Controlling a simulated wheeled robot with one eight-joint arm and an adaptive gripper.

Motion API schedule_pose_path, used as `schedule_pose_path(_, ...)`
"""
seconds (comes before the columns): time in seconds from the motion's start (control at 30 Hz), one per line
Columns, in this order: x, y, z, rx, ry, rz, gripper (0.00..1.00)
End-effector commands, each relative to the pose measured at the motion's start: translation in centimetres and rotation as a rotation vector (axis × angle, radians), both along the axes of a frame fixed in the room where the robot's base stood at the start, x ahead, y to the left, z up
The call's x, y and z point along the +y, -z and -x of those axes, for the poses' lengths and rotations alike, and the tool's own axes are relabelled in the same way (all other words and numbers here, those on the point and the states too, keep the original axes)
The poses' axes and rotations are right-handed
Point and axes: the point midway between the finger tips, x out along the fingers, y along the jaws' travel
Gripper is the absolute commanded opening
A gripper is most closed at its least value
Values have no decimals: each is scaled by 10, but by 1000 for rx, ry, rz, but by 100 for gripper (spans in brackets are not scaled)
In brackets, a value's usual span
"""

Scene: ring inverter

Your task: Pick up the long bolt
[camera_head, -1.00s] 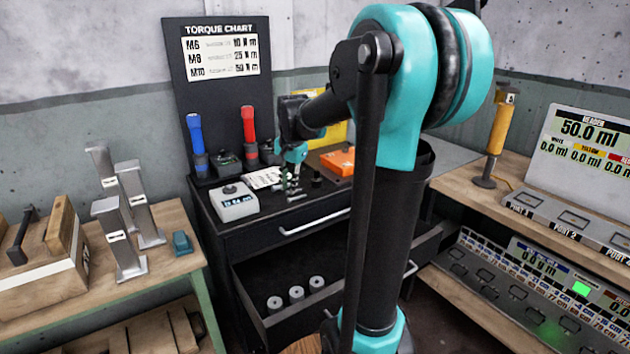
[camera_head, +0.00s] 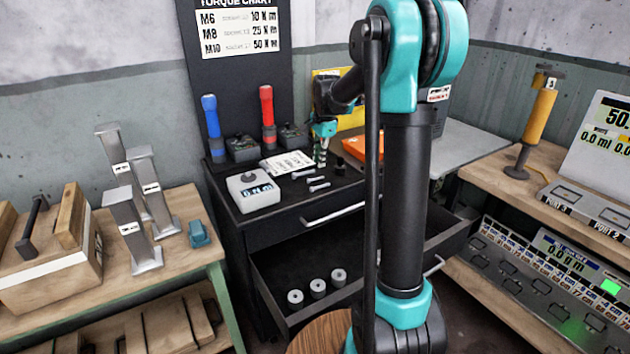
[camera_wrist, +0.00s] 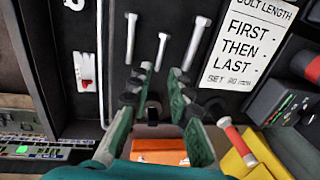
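Three silver bolts lie side by side on the black cabinet top. In the wrist view, the right bolt (camera_wrist: 195,42) looks longest, the left bolt (camera_wrist: 130,38) slightly shorter, and the middle bolt (camera_wrist: 162,50) shortest. In the head view, the bolt nearest the sign (camera_head: 303,174) looks longest. My gripper (camera_wrist: 162,76) is open and empty, its green fingers pointing toward the middle bolt, with the longest bolt to the right of the fingers. In the head view my gripper (camera_head: 321,152) hangs just behind the bolts.
A paper sign about bolt length (camera_wrist: 248,40) lies beside the bolts. An open drawer below holds three metal cylinders (camera_head: 317,287).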

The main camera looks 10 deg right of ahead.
Motion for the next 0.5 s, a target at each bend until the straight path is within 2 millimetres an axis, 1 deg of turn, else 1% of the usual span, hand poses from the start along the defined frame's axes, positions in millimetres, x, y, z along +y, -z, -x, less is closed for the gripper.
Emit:
schedule_pose_path(0.03, 1, 7, -1, 0, 0, 0, 19)
schedule_pose_path(0.1, 1, 13, -2, 0, 0, 0, 19)
schedule_pose_path(0.27, 1, 21, -3, 0, 0, 0, 19)
schedule_pose_path(0.37, 1, 33, -5, 0, 0, 0, 19)
schedule_pose_path(0.5, 2, 53, -9, 0, -1, 0, 19)
